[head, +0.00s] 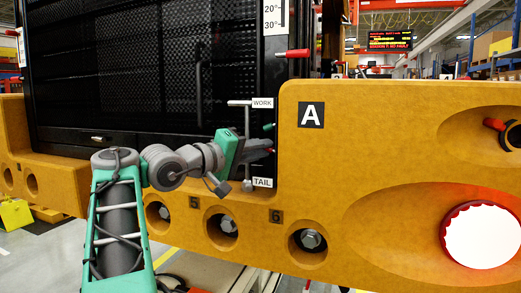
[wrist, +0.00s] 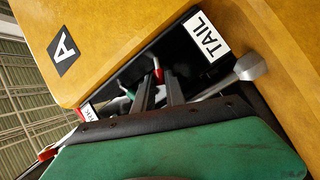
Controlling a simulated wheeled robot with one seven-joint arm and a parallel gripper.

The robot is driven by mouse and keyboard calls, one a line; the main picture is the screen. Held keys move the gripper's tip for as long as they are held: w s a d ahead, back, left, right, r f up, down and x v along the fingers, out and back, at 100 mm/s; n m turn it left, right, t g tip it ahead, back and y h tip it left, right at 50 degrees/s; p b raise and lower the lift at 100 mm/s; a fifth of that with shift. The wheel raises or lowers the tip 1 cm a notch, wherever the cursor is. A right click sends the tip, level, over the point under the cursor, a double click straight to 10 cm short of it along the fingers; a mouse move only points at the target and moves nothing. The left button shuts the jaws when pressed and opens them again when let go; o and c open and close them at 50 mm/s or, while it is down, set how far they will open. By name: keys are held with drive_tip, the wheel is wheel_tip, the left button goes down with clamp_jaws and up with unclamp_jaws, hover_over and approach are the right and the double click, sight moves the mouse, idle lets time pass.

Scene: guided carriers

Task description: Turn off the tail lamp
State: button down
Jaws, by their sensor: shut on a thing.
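The tail lamp (head: 481,235) is a round lens with a red rim at the lower right of the head view. It looks lit: its face is bright white and the panel around it glows red. The TAIL label (head: 262,182) is on the black panel left of the letter A; it also shows in the wrist view (wrist: 207,36). A silver knob (head: 247,186) sits beside it. My gripper (head: 268,147) is between the TAIL and WORK labels. In the wrist view its dark fingers (wrist: 157,78) close around a small red-tipped switch (wrist: 158,72). The fingers partly hide it.
The WORK label (head: 262,103) is above, with a silver handle (head: 238,103). A green-tipped switch (head: 269,127) is close above my gripper. A red handle (head: 293,54) sticks out higher up. The yellow body (head: 380,140) stands close on the right. Bolts fill recesses below.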

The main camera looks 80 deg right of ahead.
drive_tip(key=shift+f+n, duration=0.15)
drive_tip(key=shift+n, duration=0.15)
drive_tip(key=shift+s+f+n+t+h, duration=0.1)
drive_tip(key=shift+f+n+h, duration=0.6)
drive_tip(key=shift+n, duration=0.85)
drive_tip(key=shift+f+n+t+h, duration=0.1)
drive_tip(key=shift+f+n+h, duration=0.25)
drive_tip(key=shift+n+h, duration=0.9)
drive_tip(key=shift+s+f+n+t+h, duration=0.1)
drive_tip(key=shift+f+n+h, duration=0.4)
drive_tip(key=shift+n, duration=1.4)
drive_tip(key=shift+f, duration=0.2)
drive_tip(key=c, duration=1.4)
unclamp_jaws()
drive_tip(key=shift+r, duration=0.1)
drive_tip(key=shift+w+a, duration=0.1)
drive_tip(key=shift+a, duration=0.05)
